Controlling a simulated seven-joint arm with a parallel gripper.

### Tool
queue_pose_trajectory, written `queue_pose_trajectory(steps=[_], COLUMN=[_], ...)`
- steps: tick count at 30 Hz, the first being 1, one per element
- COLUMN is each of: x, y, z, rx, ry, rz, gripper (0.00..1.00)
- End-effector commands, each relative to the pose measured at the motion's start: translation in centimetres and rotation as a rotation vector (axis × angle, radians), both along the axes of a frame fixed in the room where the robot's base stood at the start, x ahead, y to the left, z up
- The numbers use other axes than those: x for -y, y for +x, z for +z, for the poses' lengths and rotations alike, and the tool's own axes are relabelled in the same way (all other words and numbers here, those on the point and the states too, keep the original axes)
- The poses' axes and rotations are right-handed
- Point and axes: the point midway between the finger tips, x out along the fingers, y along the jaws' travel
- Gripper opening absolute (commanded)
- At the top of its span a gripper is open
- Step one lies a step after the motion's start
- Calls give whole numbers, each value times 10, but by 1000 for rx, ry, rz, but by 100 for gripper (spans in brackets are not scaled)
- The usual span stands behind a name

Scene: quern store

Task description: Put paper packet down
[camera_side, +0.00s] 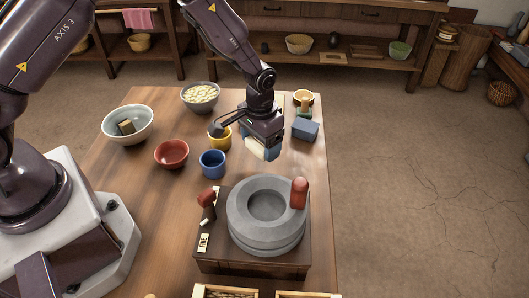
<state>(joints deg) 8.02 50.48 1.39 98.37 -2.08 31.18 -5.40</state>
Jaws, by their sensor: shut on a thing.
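My gripper (264,141) is above the far right part of the wooden table (145,195), pointing down. The packet looks tilted. I cannot tell whether its underside touches the table. The fingers and wrist hide its upper part.
A grey stone quern (240,235) with a red handle (300,192) stands nearer the camera. Blue (212,164), yellow (222,141) and red (171,154) bowls stand left of my gripper. A blue-grey block (305,130) is close on its right. Bare table lies left of the quern.

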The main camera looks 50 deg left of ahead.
Motion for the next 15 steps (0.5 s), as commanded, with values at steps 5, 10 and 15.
queue_pose_trajectory(steps=[5, 10, 15], x=[1, 1, 1], y=[9, 10, 11], z=[-11, -36, -43], rx=[0, -2, 1], ry=[0, 0, 0], rz=[1, 0, 0], gripper=[51, 51, 51])
